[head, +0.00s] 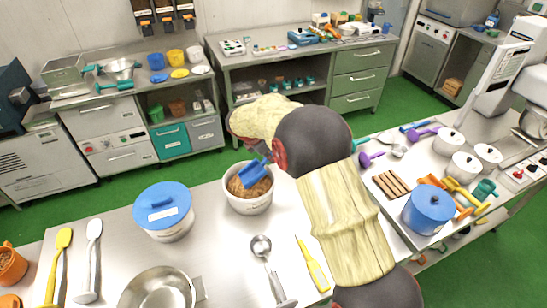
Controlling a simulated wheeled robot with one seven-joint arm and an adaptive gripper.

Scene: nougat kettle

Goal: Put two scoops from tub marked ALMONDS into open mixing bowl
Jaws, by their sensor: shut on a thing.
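An open white tub (247,204) with brown, crumbly contents stands on the near steel table; I cannot read any marking on it. My gripper (263,152) is mostly hidden by my arm and is shut on a blue scoop (254,175). The scoop's head is at the tub's mouth, over or in the contents; I cannot tell how deep or how full. An open steel bowl (158,292) stands to the lower left, partly cut off by the picture's bottom edge.
A white tub with a blue lid (163,208) stands left of the open tub. A steel ladle (263,255) and a yellow tool (313,266) lie to the right. Yellow and white spatulas (90,255) lie at left. A blue pot (428,209) stands at right.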

